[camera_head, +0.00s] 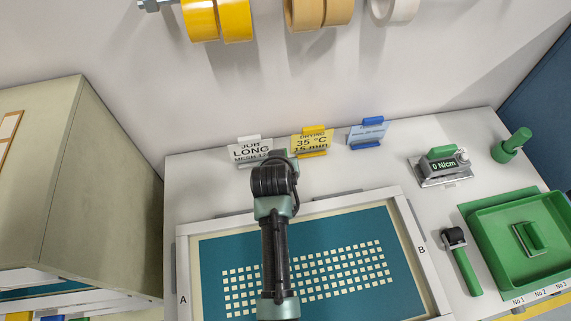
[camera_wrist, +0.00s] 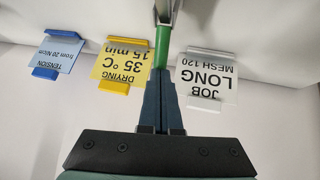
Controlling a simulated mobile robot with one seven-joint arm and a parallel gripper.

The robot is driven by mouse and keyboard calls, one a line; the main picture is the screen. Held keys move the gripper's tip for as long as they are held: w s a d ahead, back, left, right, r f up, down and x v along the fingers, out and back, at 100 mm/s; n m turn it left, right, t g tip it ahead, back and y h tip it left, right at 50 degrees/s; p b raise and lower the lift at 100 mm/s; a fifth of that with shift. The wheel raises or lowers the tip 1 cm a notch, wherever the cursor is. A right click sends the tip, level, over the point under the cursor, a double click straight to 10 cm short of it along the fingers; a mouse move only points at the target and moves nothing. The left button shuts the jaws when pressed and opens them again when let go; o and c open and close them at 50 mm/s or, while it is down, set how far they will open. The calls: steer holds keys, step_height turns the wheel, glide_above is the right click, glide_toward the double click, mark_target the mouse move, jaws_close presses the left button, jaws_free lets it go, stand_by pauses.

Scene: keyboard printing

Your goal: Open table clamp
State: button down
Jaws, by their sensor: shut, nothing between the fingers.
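In the wrist view a green handle (camera_wrist: 162,45) runs down from a grey metal part (camera_wrist: 167,10) at the top edge. This looks like the table clamp, but most of it is out of the picture. My gripper (camera_wrist: 161,76) has its two dark fingers together, with the tips at the lower end of the green handle. I cannot tell whether they touch it. In the head view my arm hides the clamp and the fingertips. The screen frame (camera_head: 182,270) with its teal mesh lies on the table below my arm.
Job (camera_head: 249,151), drying (camera_head: 312,143) and tension (camera_head: 368,132) cards stand along the table's back. A tension meter (camera_head: 442,165), a green-handled roller (camera_head: 466,270) and a green tray (camera_head: 483,240) are at the right. Tape rolls (camera_head: 236,20) hang above. A cabinet (camera_head: 120,190) stands left.

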steer(key=shift+w+a+f+g, duration=0.15)
steer(key=shift+w+f+g, duration=0.1)
steer(key=shift+w+g, duration=0.65)
steer(key=f+g+b, duration=0.1)
steer(key=w+g+b, duration=0.1)
steer(key=g+b, duration=0.1)
steer(key=shift+w+a+f+n+h, duration=0.1)
steer(key=shift+a+f+n+h, duration=0.05)
steer(key=shift+f+n+h, duration=0.2)
steer(key=shift+f+g+b, duration=0.3)
steer(key=shift+w+a+f+b, duration=0.15)
steer(key=shift+w+f+b, duration=0.75)
steer(key=shift+b, duration=0.75)
steer(key=shift+s+f, duration=0.15)
steer(key=shift+f, duration=0.05)
steer(key=v, duration=1.3)
steer(key=shift+a+b, duration=0.15)
steer(key=shift+b, duration=0.15)
